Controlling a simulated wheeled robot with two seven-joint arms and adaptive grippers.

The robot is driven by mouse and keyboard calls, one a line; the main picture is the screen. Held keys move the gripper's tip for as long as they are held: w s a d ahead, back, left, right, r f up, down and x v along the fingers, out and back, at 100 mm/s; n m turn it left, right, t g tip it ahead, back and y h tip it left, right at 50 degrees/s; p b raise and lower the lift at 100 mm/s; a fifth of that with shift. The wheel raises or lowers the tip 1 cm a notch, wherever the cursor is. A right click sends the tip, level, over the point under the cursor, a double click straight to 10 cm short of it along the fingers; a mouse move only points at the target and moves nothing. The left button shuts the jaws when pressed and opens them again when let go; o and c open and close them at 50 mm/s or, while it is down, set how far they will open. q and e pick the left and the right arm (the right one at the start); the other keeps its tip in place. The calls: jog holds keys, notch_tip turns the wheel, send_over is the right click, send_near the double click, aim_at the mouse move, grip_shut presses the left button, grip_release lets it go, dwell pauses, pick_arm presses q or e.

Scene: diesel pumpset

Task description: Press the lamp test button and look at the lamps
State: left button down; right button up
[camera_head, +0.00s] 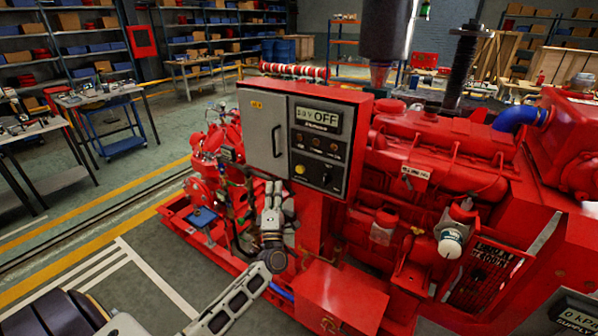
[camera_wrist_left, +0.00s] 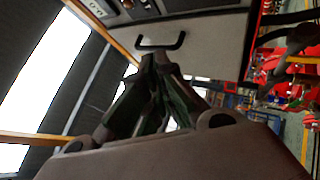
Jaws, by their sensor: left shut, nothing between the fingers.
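A row of small round lamps (camera_head: 317,142) sits below the display and looks dark, dull amber or brown. Below them are a yellow button (camera_head: 300,169) and a black rotary switch (camera_head: 325,179); labels are too small to read. My left gripper (camera_head: 273,184) is shut and empty, pointing up, left of and below the yellow button, in front of the grey door. Its closed fingers (camera_wrist_left: 160,58) also show in the left wrist view. My right gripper is out of view.
The grey cabinet door (camera_head: 263,133) has a black handle (camera_head: 276,141), also in the left wrist view (camera_wrist_left: 161,43). The red engine (camera_head: 430,150) fills the right. Tables (camera_head: 95,97) and shelves stand at the back left. Open floor lies to the left.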

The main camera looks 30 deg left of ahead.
aim_at(300, 170)
pick_arm(q)
jog(key=w+b, duration=0.3)
jog(key=w, duration=0.5)
jog(key=shift+w+d, duration=0.3)
jog(key=shift+d, duration=0.05)
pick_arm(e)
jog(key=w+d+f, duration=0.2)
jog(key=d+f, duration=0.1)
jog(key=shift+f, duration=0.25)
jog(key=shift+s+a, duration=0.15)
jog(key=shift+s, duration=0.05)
pick_arm(q)
jog(key=shift+w+b, duration=0.15)
jog(key=shift+b, duration=0.2)
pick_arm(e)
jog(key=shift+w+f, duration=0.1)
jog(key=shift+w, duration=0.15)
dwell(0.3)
pick_arm(q)
jog(key=shift+w, duration=0.2)
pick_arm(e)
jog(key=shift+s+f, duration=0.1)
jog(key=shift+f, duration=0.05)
